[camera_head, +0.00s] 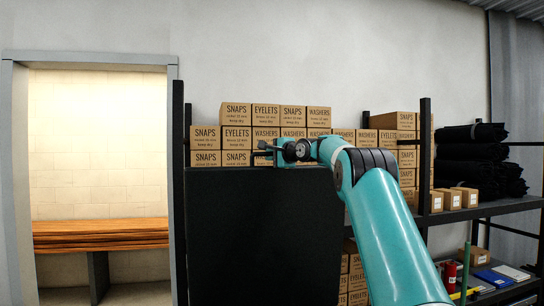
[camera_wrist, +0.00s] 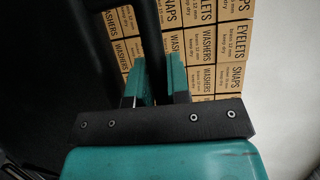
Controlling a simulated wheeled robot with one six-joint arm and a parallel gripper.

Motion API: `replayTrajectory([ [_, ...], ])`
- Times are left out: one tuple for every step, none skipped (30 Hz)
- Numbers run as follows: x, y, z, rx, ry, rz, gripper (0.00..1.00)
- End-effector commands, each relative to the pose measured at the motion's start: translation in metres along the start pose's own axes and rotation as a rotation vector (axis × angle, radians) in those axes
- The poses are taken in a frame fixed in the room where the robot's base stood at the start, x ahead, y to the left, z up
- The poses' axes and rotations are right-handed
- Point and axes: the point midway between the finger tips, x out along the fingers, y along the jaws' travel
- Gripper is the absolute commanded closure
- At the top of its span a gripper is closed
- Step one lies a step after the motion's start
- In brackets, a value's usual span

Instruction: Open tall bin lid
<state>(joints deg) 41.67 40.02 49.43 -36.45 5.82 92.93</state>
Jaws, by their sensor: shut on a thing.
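A large flat black panel (camera_head: 262,240), which looks like the tall bin's lid, stands upright in the middle of the head view. It hides part of the shelving behind. My gripper (camera_head: 272,151) is at its top edge, reached from the right by my teal arm. In the wrist view my gripper's teal fingers (camera_wrist: 162,75) are shut on a slim black bar (camera_wrist: 150,40), which looks like the lid's handle or edge. A dark surface (camera_wrist: 60,60) lies left of the bar. The bin's body and opening are not clearly visible.
Stacked cardboard boxes (camera_head: 237,137) sit close behind the panel on a black rack (camera_head: 425,170). Dark folded cloths (camera_head: 470,155) and small items are on shelves at right. An open doorway (camera_head: 97,160) with a wooden bench (camera_head: 100,233) is at left.

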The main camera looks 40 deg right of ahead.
Motion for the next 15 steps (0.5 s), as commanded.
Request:
replayTrajectory([
  [0.0, 0.001, -0.001, -0.002, 0.001, 0.002, 1.0],
  [0.0, 0.001, -0.001, -0.001, 0.001, 0.002, 0.76],
  [0.0, 0.001, -0.001, -0.001, 0.001, 0.002, 0.73],
  [0.0, 0.001, 0.0, -0.001, 0.001, 0.002, 0.73],
  [0.0, 0.001, 0.0, -0.001, 0.001, 0.001, 0.73],
  [0.0, 0.001, 0.0, -0.001, 0.001, 0.001, 0.73],
  [0.0, 0.001, 0.0, -0.001, 0.001, 0.001, 0.73],
  [0.0, 0.0, 0.0, -0.001, 0.001, 0.001, 0.73],
  [0.0, 0.0, 0.0, -0.001, 0.001, 0.0, 0.73],
  [0.0, 0.0, 0.0, -0.001, 0.001, 0.0, 0.73],
  [-0.001, 0.001, 0.0, -0.001, 0.001, 0.0, 0.73],
  [-0.002, 0.001, -0.001, -0.001, 0.001, 0.0, 0.73],
  [-0.004, 0.002, -0.001, -0.001, 0.001, -0.001, 0.73],
  [-0.006, 0.002, -0.001, -0.001, 0.002, -0.001, 0.73],
  [-0.01, 0.002, -0.001, -0.002, 0.002, -0.002, 0.73],
])
